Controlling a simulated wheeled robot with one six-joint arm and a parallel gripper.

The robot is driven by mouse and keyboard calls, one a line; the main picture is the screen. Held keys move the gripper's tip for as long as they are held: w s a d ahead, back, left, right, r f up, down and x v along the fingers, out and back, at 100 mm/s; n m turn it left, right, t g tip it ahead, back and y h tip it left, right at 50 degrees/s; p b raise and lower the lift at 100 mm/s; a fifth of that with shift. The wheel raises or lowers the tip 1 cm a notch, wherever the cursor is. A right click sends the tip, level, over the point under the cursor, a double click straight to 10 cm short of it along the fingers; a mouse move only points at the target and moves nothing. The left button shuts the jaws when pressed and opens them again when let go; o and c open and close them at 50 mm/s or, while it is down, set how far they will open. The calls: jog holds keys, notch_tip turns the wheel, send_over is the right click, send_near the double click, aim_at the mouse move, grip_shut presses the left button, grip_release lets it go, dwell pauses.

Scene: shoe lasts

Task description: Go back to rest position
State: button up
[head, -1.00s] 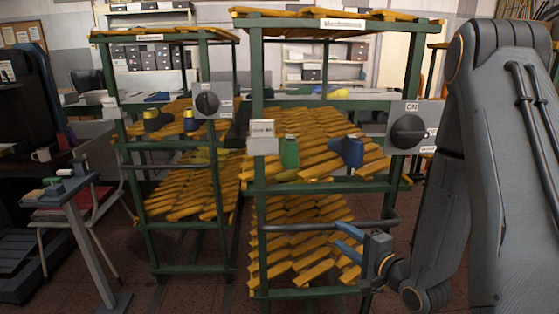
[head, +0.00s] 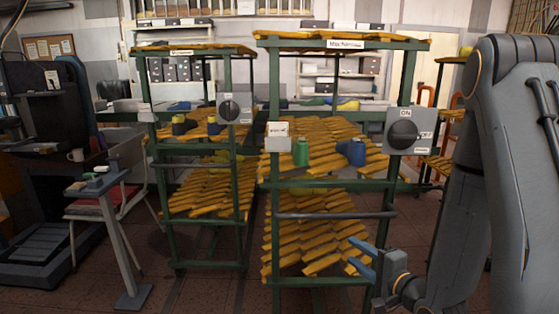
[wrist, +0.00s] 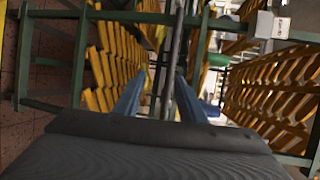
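My gripper (head: 362,256) is at the lower right of the head view, in front of the nearer green rack's lower shelf. Its two blue fingers are apart with nothing seen between them. In the wrist view my gripper (wrist: 160,100) points toward the rack, and the rack's grey bar (wrist: 174,60) shows beyond and between the fingers. I cannot tell how far the bar is from the fingertips. My arm fills the right side of the head view.
A second green rack (head: 170,225) stands to the left. A rotary switch (head: 404,135) is on the nearer rack's right post. A small stand (head: 120,220) is further left; floor between is clear.

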jog(key=s+a+r+n+g+h, duration=0.1)
jog(key=s+r+n+g+h, duration=0.1)
jog(key=s+n+g, duration=0.5)
jog(key=s+r+n+g+h, duration=0.2)
jog(key=s+n+g+h, duration=0.2)
jog(key=s, duration=1)
jog(key=n+g, duration=0.3)
jog(key=shift+s+a+r, duration=0.15)
jog(key=shift+a, duration=0.25)
